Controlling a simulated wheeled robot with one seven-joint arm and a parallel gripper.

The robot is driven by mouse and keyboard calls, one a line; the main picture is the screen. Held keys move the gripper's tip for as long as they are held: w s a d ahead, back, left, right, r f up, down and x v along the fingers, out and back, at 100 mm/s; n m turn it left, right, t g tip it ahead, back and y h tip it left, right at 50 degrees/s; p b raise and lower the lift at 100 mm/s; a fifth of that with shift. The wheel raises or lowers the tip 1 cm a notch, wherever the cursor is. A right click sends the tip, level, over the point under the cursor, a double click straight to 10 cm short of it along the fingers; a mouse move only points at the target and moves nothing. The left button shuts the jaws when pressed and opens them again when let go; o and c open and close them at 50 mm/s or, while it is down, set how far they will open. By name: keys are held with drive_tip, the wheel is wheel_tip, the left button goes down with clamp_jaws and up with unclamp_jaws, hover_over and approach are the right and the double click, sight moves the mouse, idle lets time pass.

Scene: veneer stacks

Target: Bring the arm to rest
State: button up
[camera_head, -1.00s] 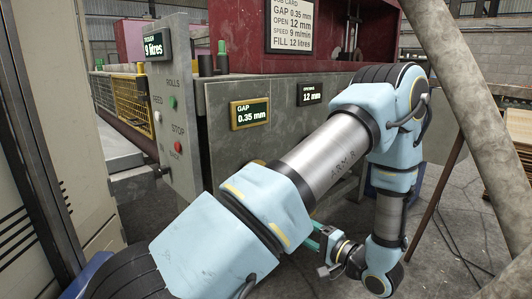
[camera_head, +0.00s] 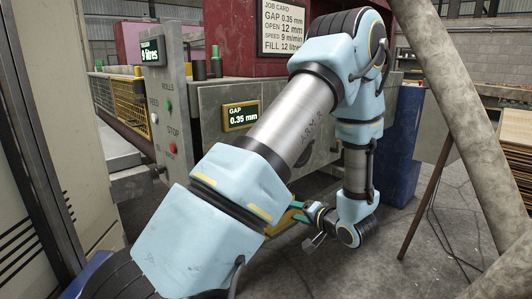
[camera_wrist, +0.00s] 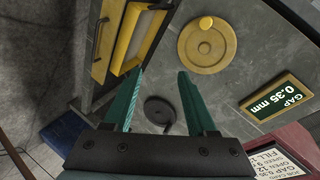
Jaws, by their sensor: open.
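My arm (camera_head: 290,125), light blue and grey, reaches across the middle of the head view, bent high at the elbow, with its forearm hanging down. My gripper hangs low in front of the grey machine front and is partly hidden by my arm in the head view. In the wrist view my gripper (camera_wrist: 160,75) has its two teal fingers apart, with nothing between the tips. Beyond the fingers are a yellow round wheel (camera_wrist: 207,45) and a black round knob (camera_wrist: 160,114), both apart from them as far as I can tell.
The machine's gap display (camera_head: 240,116) reads 0.35 mm. A control post (camera_head: 165,95) with buttons stands at left. A thick slanted grey pole (camera_head: 465,120) and a thin brown leg (camera_head: 428,195) stand at right.

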wheel_tip(320, 180, up, 8)
drive_tip(key=w+a+n+g+h+p, duration=0.1)
drive_tip(key=a+n+g+h+p, duration=0.2)
drive_tip(key=h, duration=0.4)
drive_tip(key=s+a+r+n+g+p, duration=0.1)
drive_tip(key=s+a+r+g, duration=0.2)
drive_tip(key=s+a, duration=0.3)
drive_tip(key=s+a+r+n+g+p, duration=0.1)
drive_tip(key=s+a+r+g, duration=0.2)
drive_tip(key=s+a, duration=0.3)
drive_tip(key=s+g, duration=0.1)
drive_tip(key=s, duration=0.3)
drive_tip(key=shift+s+a+r, duration=0.15)
drive_tip(key=shift+a, duration=0.1)
